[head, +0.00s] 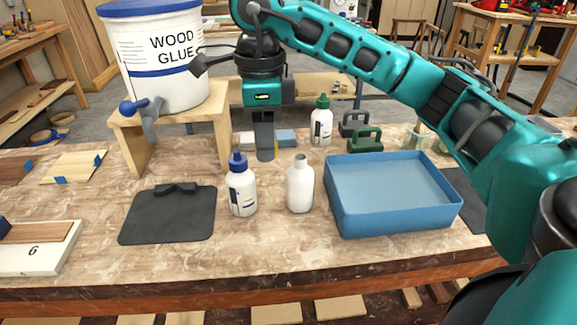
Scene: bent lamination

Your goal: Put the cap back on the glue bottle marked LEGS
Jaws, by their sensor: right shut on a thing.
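A white bottle with no cap (299,186) stands upright at the middle of the table; no marking is readable on it. Left of it stands a white bottle with a blue cap (242,188) and a label too small to read. A white bottle with a green cap (320,124) stands farther back. My right gripper (265,158) points down behind and between the two front bottles, clear of both. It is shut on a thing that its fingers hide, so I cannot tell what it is. No loose cap shows. My left gripper is out of view.
A blue tray (395,215) is right of the uncapped bottle. A dark mat (165,225) lies at left. A wooden stand (215,125) bears a wood glue bucket (165,85). Green and dark clamps (366,141) stand at the back. The front strip of table is clear.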

